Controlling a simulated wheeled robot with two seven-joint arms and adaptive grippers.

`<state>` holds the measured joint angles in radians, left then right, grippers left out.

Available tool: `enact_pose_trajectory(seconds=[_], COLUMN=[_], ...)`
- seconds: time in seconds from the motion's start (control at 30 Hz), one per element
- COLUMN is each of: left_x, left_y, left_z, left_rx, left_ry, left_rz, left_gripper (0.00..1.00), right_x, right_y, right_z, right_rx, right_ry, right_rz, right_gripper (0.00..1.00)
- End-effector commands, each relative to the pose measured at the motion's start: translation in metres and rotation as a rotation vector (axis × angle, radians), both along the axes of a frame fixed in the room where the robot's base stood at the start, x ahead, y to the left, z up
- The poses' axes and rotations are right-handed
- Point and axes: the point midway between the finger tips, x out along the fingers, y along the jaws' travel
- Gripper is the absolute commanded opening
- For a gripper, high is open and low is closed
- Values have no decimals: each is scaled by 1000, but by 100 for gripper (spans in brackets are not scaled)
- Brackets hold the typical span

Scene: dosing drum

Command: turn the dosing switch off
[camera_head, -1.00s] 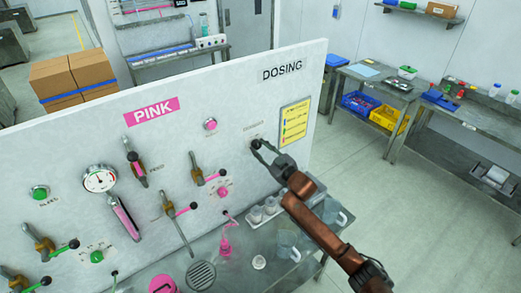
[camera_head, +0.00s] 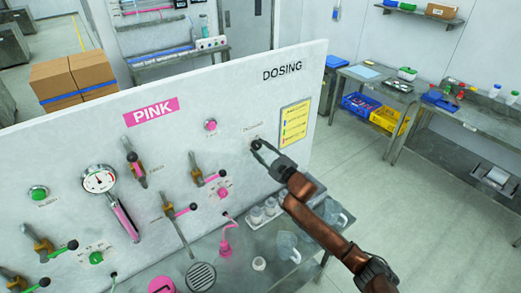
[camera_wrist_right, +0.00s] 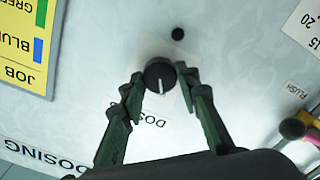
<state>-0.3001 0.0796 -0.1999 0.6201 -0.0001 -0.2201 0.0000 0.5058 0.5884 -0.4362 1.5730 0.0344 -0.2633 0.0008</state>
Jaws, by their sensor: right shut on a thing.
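The dosing switch is a round black knob (camera_wrist_right: 159,74) with a white pointer line, on a pale square plate on the panel. In the right wrist view the line points down the picture, towards the upside-down small lettering. My right gripper (camera_wrist_right: 163,80) has its two fingers on either side of the knob and is shut on it. In the head view my right gripper (camera_head: 257,146) is at the panel below the DOSING sign (camera_head: 282,71) and mostly hides the knob. My left gripper is not in view.
The white panel (camera_head: 95,145) carries pink-section valves, a gauge (camera_head: 99,179) and a pink button (camera_head: 211,125). A yellow job card (camera_head: 294,123) is right of the switch. Jugs and small cups stand on the steel bench (camera_head: 243,272) below. The floor to the right is clear.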

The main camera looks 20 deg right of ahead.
Motion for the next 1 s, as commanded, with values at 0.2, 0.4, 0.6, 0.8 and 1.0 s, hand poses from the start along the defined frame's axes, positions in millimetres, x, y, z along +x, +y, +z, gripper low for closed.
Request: enact_pose_trajectory(seconds=[0.2, 0.4, 0.6, 0.8, 1.0], left_x=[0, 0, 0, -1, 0], left_y=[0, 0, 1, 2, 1], left_z=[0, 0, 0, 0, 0], left_rx=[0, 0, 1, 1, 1], left_ry=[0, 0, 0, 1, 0], left_rz=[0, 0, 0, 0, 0], left_gripper=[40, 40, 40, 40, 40], right_x=[0, 0, 0, -14, -53], right_y=[-1, 0, 0, -6, -20], right_z=[0, 0, 0, -1, -2], right_rx=[-2, -1, 0, 0, -1], right_ry=[-1, -1, 0, 1, 2], right_rz=[-1, -1, 0, -1, -1], right_gripper=[37, 47, 47, 47, 47])
